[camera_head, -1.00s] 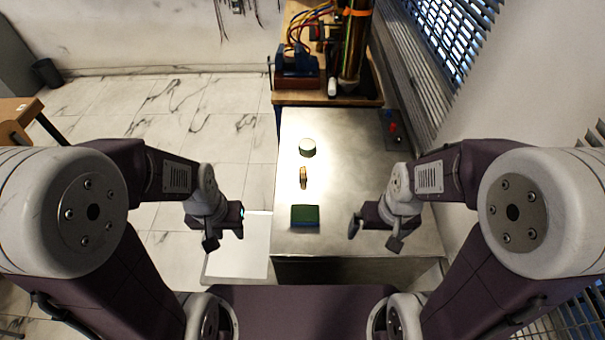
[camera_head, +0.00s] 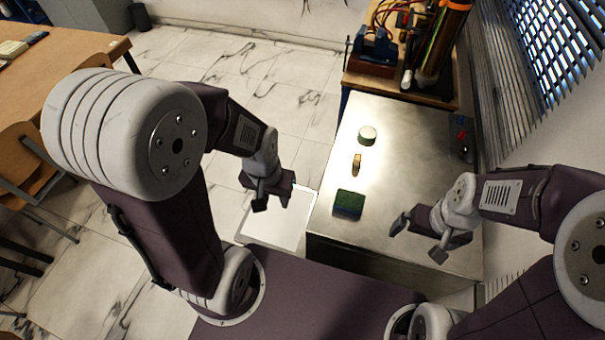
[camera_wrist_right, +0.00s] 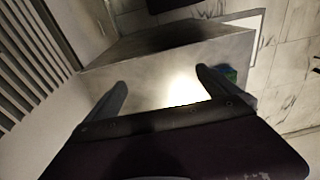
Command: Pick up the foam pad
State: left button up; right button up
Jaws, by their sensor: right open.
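The foam pad, a flat green block with a blue layer (camera_head: 348,203), lies near the front left of the metal table (camera_head: 410,130). In the right wrist view a green bit of it (camera_wrist_right: 232,76) shows beside one finger, which partly covers it. My right gripper (camera_head: 420,239) is open and empty, to the right of the pad and apart from it. In its wrist view the right gripper (camera_wrist_right: 160,85) has its two fingers spread, with bright tabletop between them. My left gripper (camera_head: 272,202) hangs left of the table, away from the pad; its jaw gap is unclear.
A small wooden-looking piece (camera_head: 356,164) and a round pale-topped green thing (camera_head: 367,135) stand behind the pad. A white panel (camera_head: 276,228) lies left of the table. Equipment with wires (camera_head: 378,45) stands at the back. The table's middle right is clear.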

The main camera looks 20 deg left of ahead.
aim_at(357, 163)
jog(key=i+j+z, duration=0.15)
jog(key=j+z, duration=0.15)
jog(key=j, duration=0.5)
jog(key=j+z, duration=0.35)
jog(key=j, duration=0.45)
jog(key=i+j+z, duration=0.2)
jog(key=j, duration=0.2)
jog(key=i+j+z, duration=0.15)
jog(key=j, duration=0.2)
jog(key=j+z, duration=0.2)
jog(key=j, duration=0.2)
jog(key=i+j+z, duration=0.2)
jog(key=i+j, duration=0.05)
jog(key=i, duration=0.05)
